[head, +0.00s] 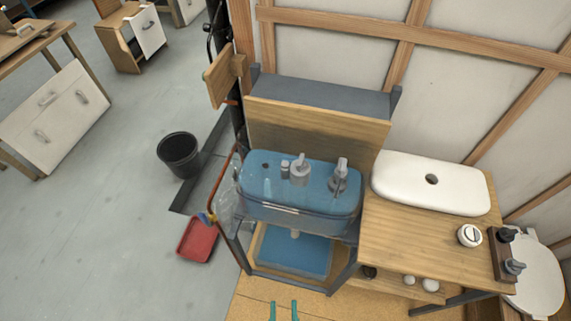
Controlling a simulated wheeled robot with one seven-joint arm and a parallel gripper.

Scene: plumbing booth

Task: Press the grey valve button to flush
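A see-through blue cistern (265,212) stands in a frame at the middle of the head view. A grey valve (299,170) rises near the middle of its top, with a smaller grey piece beside it. A second grey valve (338,177) stands to the right. I cannot tell at this size whether either valve's button is pressed.
A wooden board (318,120) stands behind the cistern. On the wooden table (405,245) at right lie a white lid (430,183) and a round white button (470,235). A black bucket (179,153) and red dustpan (197,241) are on the left floor. Two teal prongs (283,311) show at the bottom.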

